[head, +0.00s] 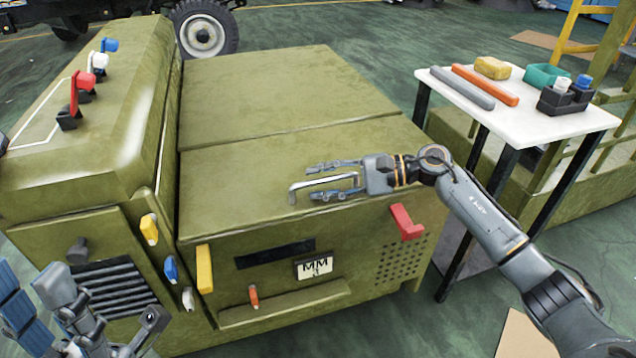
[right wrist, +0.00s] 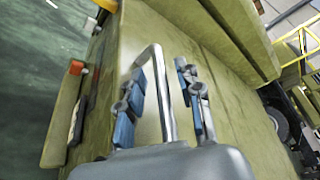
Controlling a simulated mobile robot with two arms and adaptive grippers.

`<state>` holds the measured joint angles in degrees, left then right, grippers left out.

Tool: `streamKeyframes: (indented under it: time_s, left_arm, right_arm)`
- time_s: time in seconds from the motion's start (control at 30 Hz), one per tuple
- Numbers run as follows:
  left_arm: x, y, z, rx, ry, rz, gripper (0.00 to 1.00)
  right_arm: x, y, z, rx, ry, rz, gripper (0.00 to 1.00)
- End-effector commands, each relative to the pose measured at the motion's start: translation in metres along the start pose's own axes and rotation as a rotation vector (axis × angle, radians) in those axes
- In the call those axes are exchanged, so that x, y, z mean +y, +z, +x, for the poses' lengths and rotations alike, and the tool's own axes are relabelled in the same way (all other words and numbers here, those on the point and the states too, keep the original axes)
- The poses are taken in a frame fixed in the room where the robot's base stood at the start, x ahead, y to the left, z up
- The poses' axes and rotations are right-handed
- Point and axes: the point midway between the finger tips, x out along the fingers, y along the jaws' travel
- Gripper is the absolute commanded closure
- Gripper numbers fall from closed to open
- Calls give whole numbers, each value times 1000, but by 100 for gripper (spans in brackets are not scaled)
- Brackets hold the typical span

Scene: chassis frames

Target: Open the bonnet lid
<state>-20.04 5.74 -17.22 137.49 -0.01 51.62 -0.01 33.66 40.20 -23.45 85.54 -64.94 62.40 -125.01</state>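The bonnet lid (head: 270,178) is the olive-green front panel on top of the vehicle's front, and it lies flat and shut. A bent grey metal handle (head: 294,194) stands near its front edge; it also shows in the right wrist view (right wrist: 168,105). My right gripper (head: 335,180) is open over the lid, with one finger on each side of the handle. In the right wrist view its blue-padded fingers (right wrist: 165,100) flank the bar, and a gap shows on the right side. My left gripper (head: 95,315) is low at the left, partly cut off, its opening unclear.
A white side table (head: 590,118) with tools and small boxes stands at the right. A red latch-like part (head: 406,222) and a yellow one (head: 204,269) sit on the front face. A raised green cowl (head: 85,150) with coloured levers borders the lid at left.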

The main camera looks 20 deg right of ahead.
Motion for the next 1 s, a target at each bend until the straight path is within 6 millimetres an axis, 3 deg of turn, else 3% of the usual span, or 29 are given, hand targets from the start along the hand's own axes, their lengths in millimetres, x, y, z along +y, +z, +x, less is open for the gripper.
streamKeyframes:
  time_s: [0.4,0.6,1.0]
  left_arm:
    - [0,0,-1,-2,0,0,60]
    - [0,1,-1,-2,0,0,60]
    - [0,0,0,-2,0,0,60]
  right_arm:
    - [0,0,10,0,0,1,64]
    - [0,0,9,0,0,1,100]
    - [-3,1,9,0,2,7,100]
